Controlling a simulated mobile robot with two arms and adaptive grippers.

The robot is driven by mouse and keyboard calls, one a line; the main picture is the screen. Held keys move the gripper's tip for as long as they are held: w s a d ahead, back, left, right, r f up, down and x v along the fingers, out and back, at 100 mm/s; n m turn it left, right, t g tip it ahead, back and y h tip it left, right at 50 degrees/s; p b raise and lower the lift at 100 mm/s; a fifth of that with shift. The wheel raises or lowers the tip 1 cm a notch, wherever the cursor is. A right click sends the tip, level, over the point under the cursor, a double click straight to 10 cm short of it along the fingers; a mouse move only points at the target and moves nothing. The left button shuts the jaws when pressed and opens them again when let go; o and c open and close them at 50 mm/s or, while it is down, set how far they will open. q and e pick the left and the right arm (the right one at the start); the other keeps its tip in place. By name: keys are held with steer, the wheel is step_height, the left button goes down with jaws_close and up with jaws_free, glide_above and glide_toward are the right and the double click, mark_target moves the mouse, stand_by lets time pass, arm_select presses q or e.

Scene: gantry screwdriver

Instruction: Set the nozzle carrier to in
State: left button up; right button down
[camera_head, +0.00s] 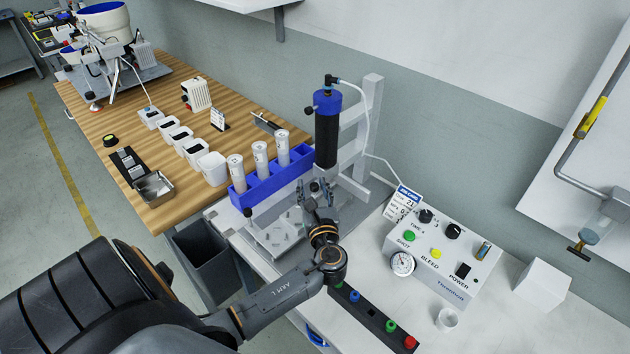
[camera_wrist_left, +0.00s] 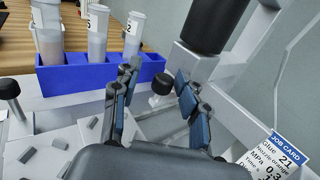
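The nozzle carrier is not clearly distinct from the gantry; a tall black cylinder with a blue cap (camera_head: 327,140) stands upright on it, its lower end filling the top of the left wrist view (camera_wrist_left: 213,25). A grey metal block (camera_wrist_left: 195,62) sits under the cylinder. A small black knob (camera_wrist_left: 162,85) sticks out beside this block. My left gripper (camera_head: 316,192) is in front of the gantry, below the cylinder. In the wrist view its fingers (camera_wrist_left: 157,82) are spread, with the knob appearing between them; contact cannot be told. My right gripper is not in view.
A blue rack (camera_head: 265,191) with three tubes stands left of the gripper. A control box (camera_head: 445,255), a job card (camera_head: 405,200) and a black strip with coloured pieces (camera_head: 370,318) are on the right. Another black knob (camera_wrist_left: 8,88) stands at the wrist view's left.

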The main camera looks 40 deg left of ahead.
arm_select(q)
steer(key=shift+d, duration=0.1)
steer(key=shift+s+d+f, duration=0.1)
steer(key=shift+s+d, duration=0.1)
steer(key=shift+d, duration=0.1)
steer(key=v, duration=0.7)
steer(key=shift+s, duration=0.2)
